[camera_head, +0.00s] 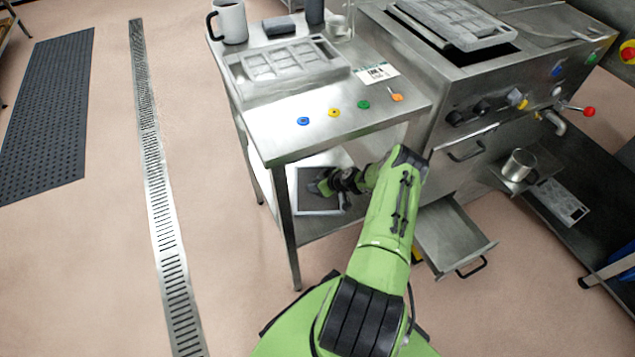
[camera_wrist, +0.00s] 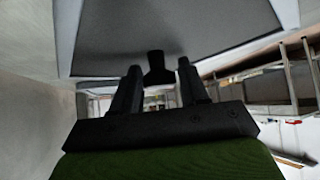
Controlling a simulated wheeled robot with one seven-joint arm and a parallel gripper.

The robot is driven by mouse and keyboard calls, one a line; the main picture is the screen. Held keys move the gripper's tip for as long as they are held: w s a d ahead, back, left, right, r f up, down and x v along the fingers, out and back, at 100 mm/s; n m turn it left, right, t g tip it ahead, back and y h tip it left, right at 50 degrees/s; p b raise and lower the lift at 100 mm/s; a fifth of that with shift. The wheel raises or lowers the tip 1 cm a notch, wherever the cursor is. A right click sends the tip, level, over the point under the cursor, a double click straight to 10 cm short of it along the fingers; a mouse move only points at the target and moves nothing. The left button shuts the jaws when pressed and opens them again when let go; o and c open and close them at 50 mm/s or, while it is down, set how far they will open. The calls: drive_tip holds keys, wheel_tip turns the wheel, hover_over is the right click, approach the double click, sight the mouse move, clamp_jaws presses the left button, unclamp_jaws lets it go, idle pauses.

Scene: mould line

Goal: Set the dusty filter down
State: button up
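The filter (camera_head: 315,190) is a dark grey square panel in a pale frame. In the head view it is at the lower shelf of the steel table, below the tabletop; I cannot tell whether it rests there or hangs just above. In the wrist view its grey face (camera_wrist: 100,40) fills the top, with a dark knob (camera_wrist: 157,68) on it. My gripper (camera_wrist: 160,75) has its fingers apart on either side of the knob, with slight gaps showing. In the head view my gripper (camera_head: 328,184) reaches in under the tabletop, at the panel's right side.
The tabletop (camera_head: 285,140) holds a mould tray (camera_head: 290,65), a mug (camera_head: 230,22) and several coloured discs. A table leg (camera_head: 287,225) stands left of the filter. An open drawer (camera_head: 450,237) juts out right of my arm. A floor drain (camera_head: 155,170) runs at left.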

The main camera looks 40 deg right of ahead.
drive_tip(key=shift+o, duration=1.3)
drive_tip(key=shift+r, duration=0.1)
drive_tip(key=shift+r, duration=0.15)
drive_tip(key=p+v, duration=0.4)
drive_tip(key=v, duration=0.8)
